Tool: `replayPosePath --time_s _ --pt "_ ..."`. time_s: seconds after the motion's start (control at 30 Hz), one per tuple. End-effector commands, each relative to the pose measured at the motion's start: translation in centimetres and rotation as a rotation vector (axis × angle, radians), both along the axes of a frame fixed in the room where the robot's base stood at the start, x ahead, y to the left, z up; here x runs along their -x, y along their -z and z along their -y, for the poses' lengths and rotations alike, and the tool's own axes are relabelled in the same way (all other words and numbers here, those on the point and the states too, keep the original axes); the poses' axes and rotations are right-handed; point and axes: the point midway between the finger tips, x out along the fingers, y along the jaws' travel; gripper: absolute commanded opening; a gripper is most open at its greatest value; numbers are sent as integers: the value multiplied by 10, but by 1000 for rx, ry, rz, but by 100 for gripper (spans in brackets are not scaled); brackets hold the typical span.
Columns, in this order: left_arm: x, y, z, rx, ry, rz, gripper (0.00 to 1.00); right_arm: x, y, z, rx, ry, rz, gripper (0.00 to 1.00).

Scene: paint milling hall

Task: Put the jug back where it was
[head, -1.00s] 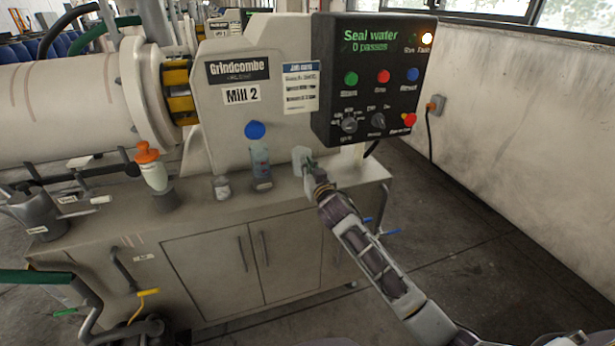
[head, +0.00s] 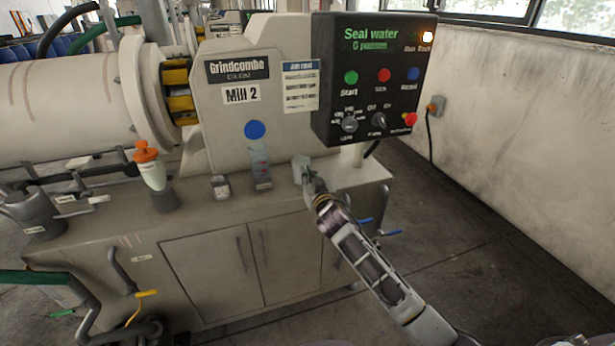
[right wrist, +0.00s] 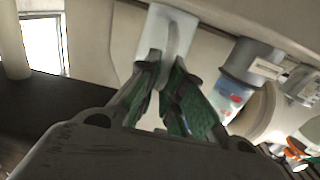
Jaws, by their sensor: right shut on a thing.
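A small pale jug (head: 299,170) is at the right part of the bench top (head: 345,178), just right of the clear bottle. My right gripper (head: 310,182) is shut on it from the front right. In the right wrist view the whitish jug (right wrist: 150,45) stands between and beyond the green-padded fingertips (right wrist: 163,72). Its handle shows as a grey curved strip running toward the fingers. I cannot tell whether the jug's base touches the bench. My left gripper is not in view.
A clear bottle (head: 260,165), a small labelled cup (head: 221,187) and an orange-capped bottle (head: 152,172) stand left of the jug. A grey can (head: 35,212) is at the far left. The control box (head: 365,90) overhangs behind the jug.

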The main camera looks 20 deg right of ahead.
Motion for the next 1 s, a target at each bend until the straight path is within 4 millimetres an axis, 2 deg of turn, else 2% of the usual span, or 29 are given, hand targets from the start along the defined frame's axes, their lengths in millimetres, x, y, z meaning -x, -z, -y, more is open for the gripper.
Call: replayPosePath --time_s 0.07,0.1,0.27,0.8,1.0 --pt "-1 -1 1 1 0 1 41 0 1 0 0 0 0 0" --pt "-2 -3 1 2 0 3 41 0 1 0 0 0 0 10" --pt "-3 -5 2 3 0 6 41 0 1 0 0 0 0 30" --pt "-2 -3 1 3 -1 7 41 0 -2 0 0 0 0 30" --pt "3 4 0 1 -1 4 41 12 -1 0 -1 0 -1 30"
